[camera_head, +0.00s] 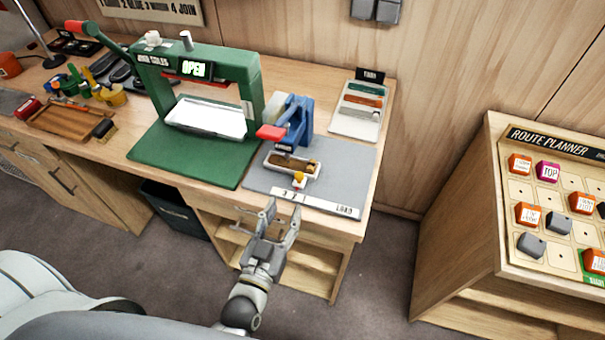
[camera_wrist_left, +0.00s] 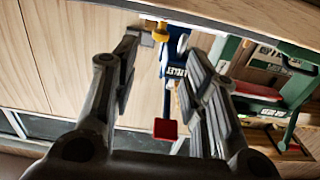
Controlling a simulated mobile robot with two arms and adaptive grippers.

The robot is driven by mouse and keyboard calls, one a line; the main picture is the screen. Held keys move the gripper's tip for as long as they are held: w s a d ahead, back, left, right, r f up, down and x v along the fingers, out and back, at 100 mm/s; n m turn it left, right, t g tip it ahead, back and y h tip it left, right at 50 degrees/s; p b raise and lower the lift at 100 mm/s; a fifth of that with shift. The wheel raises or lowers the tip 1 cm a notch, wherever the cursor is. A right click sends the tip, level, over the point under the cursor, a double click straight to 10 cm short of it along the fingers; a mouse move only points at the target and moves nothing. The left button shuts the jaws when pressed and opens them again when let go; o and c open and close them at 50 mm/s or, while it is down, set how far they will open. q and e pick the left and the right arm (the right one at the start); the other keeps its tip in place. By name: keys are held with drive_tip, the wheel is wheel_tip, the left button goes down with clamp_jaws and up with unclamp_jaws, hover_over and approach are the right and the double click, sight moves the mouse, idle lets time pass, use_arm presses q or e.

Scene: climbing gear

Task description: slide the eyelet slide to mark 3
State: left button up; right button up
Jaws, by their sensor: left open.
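The eyelet slide is a small pale tray (camera_head: 291,165) with brown contents and a yellow knob (camera_head: 299,180) at its front. It sits at the foot of the blue eyelet press (camera_head: 297,122), which has a red handle. A white scale strip (camera_head: 315,203) with marks and the word LOAD lies in front of it. The knob is near the strip's left part; I cannot tell the exact mark. My left gripper (camera_head: 283,212) is open and empty, just in front of the bench edge and short of the knob. The yellow knob (camera_wrist_left: 161,33) also shows between the fingers in the left wrist view.
A green press (camera_head: 255,85) with an OPEN display stands left on a green mat (camera_head: 165,158). A grey mat (camera_head: 350,165) lies under the eyelet press. A sample board (camera_head: 357,125) stands behind. A route planner stand (camera_head: 455,200) is at the right.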

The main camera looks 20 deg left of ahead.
sight(297, 179)
use_arm(q)
drive_tip(key=w+p, duration=0.2)
drive_tip(key=w, duration=0.6)
drive_tip(key=shift+w+d, duration=0.1)
drive_tip(key=shift+w, duration=1.1)
clamp_jaws()
